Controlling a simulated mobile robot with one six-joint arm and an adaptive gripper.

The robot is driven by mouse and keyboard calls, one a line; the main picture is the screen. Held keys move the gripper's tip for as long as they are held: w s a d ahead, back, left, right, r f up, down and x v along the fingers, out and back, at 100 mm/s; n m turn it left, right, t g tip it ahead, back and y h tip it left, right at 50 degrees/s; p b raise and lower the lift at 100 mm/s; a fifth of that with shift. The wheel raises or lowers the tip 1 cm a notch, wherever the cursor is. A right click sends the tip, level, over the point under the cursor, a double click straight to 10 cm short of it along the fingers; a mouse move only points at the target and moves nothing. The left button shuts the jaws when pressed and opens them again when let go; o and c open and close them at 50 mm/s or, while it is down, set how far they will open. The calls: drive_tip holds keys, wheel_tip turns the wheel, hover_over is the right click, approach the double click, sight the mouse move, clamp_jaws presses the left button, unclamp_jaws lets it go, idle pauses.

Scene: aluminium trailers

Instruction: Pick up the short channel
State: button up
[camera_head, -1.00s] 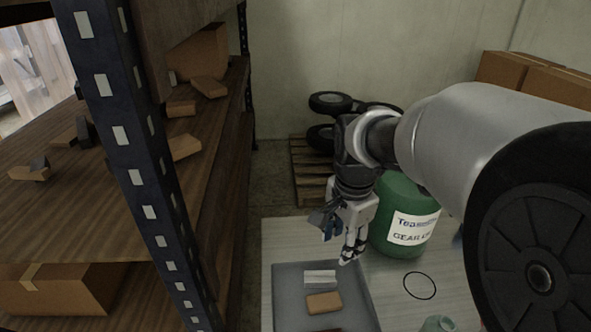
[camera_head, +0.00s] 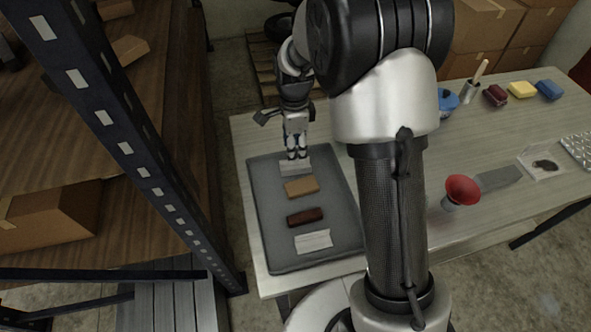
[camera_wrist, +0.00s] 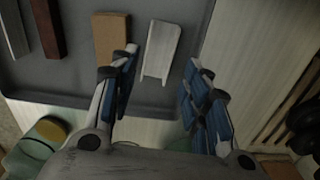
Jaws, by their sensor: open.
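The short channel (camera_head: 295,168) is a pale silver piece with raised long edges, lying at the far end of the grey tray (camera_head: 262,235). In the wrist view the channel (camera_wrist: 161,52) lies ahead of the gap between my fingertips, closer to the left finger. My gripper (camera_head: 297,154) is open and points down just above the channel's far side, with nothing between its fingers. In the wrist view my gripper (camera_wrist: 163,68) shows both blue-padded fingers spread apart. Contact with the channel cannot be told.
A tan block (camera_head: 301,187) lies close beside the channel. Then come a dark red-brown bar (camera_head: 305,217) and another silver piece (camera_head: 313,241). A dark shelf post (camera_head: 120,135) stands left of the table. A red funnel-like item (camera_head: 462,190) stands to the right.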

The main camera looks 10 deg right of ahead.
sight(296, 167)
drive_tip(key=shift+s+d+f+b, duration=0.1)
drive_tip(key=shift+f+b, duration=0.55)
drive_tip(key=shift+f, duration=0.95)
drive_tip(key=shift+d+f+b, duration=0.1)
drive_tip(key=shift+f+b, duration=0.55)
drive_tip(key=shift+f, duration=0.95)
drive_tip(key=shift+r, duration=0.1)
drive_tip(key=c, duration=0.8)
